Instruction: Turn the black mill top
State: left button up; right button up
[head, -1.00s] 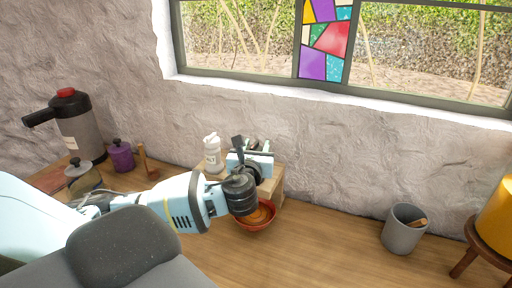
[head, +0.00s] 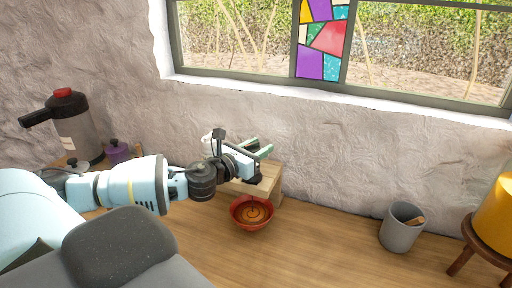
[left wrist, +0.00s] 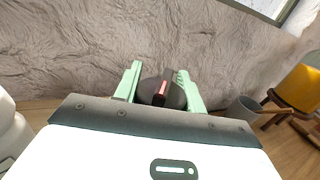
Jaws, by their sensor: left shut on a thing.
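In the left wrist view the black mill top (left wrist: 154,96), a dark round knob with a red stripe, sits between the pale green fingers of my left gripper (left wrist: 160,84). The gripper is shut on it, one finger on each side. In the head view my left gripper (head: 259,150) is above the wooden block (head: 268,183) near the wall. There its own body hides the mill top, and the lower part of the mill cannot be made out. My right gripper is not in view.
A red bowl (head: 246,222) stands just in front of the block. A white bottle (left wrist: 12,130) is close on the left. A flask (head: 78,130) and purple jar (head: 117,151) stand far left. A grey cup (head: 401,232) stands right, with clear counter between.

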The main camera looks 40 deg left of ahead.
pick_arm(q)
jog(key=m+h, duration=0.2)
jog(key=h, duration=0.1)
jog(key=shift+d+f, duration=0.15)
jog(key=shift+d+f+m+g+h+b, duration=0.1)
jog(key=shift+m+g+h+b, duration=0.25)
jog(key=shift+m+h, duration=0.45)
jog(key=m+g+h, duration=0.1)
jog(key=h, duration=0.1)
jog(key=m+h+b, duration=0.1)
jog(key=shift+d+g+h+b, duration=0.2)
jog(key=shift+g+h+b, duration=0.1)
jog(key=shift+g+h, duration=0.1)
jog(key=shift+s+d+m+g+h+b, duration=0.1)
jog(key=shift+m+g+h+b, duration=0.35)
jog(key=shift+h, duration=0.15)
jog(key=shift+s+d+m+g+h+b, duration=0.1)
jog(key=shift+m+g+h+b, duration=0.2)
jog(key=shift+m+h+b, duration=0.25)
jog(key=shift+r, duration=0.2)
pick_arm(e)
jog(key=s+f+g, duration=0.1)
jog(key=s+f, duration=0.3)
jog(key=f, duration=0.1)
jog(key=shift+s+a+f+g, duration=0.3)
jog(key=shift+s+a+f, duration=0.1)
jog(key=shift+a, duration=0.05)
